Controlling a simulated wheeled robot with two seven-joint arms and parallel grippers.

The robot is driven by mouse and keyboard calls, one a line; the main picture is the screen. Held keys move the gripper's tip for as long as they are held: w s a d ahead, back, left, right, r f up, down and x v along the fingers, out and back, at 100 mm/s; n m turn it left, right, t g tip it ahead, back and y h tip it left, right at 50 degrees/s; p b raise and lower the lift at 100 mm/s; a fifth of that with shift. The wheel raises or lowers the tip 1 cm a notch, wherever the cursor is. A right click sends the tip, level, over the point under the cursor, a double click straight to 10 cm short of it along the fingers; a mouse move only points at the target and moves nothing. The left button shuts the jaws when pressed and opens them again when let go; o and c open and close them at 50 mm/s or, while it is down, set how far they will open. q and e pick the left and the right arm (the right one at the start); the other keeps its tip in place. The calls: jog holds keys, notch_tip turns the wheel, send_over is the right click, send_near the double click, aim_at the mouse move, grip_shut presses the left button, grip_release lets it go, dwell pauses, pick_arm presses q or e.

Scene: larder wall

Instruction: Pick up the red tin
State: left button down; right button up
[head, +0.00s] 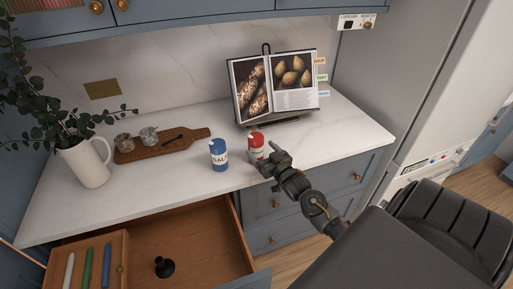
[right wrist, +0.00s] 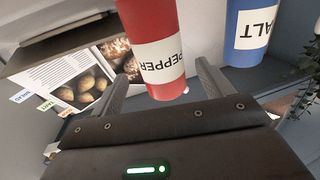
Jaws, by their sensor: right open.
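The red tin (head: 256,142) stands upright on the white counter, near its front edge, in the head view. In the right wrist view the red tin (right wrist: 152,30) appears upside down, with a white label reading PEPPER. My right gripper (head: 272,161) is at the tin's near right side in the head view. In the right wrist view its two fingers (right wrist: 160,88) are spread apart, with the tin's end showing between and beyond them. I cannot tell whether either finger touches it. The tin's lower part is partly hidden by the gripper in the head view. My left gripper is not in view.
A blue salt tin (head: 219,156) stands just left of the red tin. A cookbook on a stand (head: 276,88) is behind. A wooden board (head: 181,142) with jars and a white jug (head: 84,165) are left. An open drawer (head: 205,235) juts out below the counter.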

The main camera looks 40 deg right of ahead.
aim_at(260, 149)
jog(key=w+p, duration=0.1)
jog(key=w, duration=0.3)
jog(key=shift+w+d+f, duration=0.1)
jog(key=shift+w+d, duration=0.05)
jog(key=shift+w, duration=0.05)
jog(key=shift+c, duration=0.3)
jog(key=c, duration=1.1)
